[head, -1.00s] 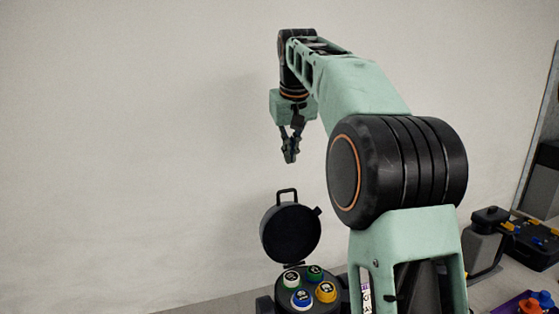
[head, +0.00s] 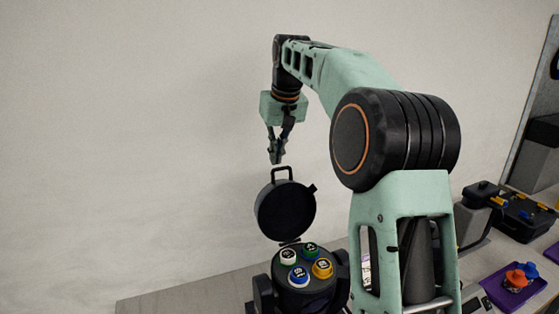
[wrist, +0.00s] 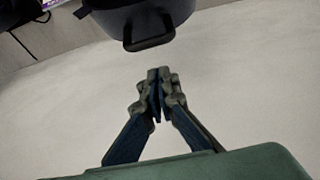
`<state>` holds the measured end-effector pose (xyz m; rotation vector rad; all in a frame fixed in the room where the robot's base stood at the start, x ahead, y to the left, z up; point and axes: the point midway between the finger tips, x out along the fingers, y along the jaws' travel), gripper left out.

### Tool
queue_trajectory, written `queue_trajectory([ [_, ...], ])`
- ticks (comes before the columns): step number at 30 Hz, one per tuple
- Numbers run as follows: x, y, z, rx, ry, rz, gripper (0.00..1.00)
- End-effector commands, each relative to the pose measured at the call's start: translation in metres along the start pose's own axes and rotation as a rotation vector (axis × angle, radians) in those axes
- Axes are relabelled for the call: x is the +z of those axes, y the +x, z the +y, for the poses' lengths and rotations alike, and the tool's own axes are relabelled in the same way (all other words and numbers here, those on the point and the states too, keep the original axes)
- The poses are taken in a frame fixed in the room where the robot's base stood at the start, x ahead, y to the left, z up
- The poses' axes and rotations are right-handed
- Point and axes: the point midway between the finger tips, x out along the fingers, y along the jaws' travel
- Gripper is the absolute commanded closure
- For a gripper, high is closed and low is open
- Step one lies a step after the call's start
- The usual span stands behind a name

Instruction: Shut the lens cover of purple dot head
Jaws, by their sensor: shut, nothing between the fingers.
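The lens cover (head: 285,210) is a round dark lid with a loop handle (head: 281,174) on top. It stands open, raised upright behind the par can head (head: 300,285), whose face holds several capped lenses in white, green, blue and yellow. I cannot make out a purple dot on this head. My gripper (head: 276,161) is shut and empty, just above the handle in the head view. In the wrist view my gripper (wrist: 157,72) points at the cover (wrist: 135,12), with the handle (wrist: 149,34) a short way beyond the fingertips.
A pale wall (head: 120,140) stands behind the bench. At the right are a purple tray (head: 495,288) with orange and blue knobs and a black case (head: 525,215). The bench left of the head (head: 190,295) is clear.

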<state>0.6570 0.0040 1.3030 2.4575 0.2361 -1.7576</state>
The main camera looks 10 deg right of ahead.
Motion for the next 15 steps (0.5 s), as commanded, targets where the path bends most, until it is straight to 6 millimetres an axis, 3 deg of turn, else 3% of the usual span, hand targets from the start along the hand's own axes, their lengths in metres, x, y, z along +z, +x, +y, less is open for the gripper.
queue_trajectory([
  [6,0.018,-0.006,0.000,0.000,-0.001,-0.001,1.00],
  [15,0.024,-0.008,0.000,-0.001,-0.001,-0.001,1.00],
])
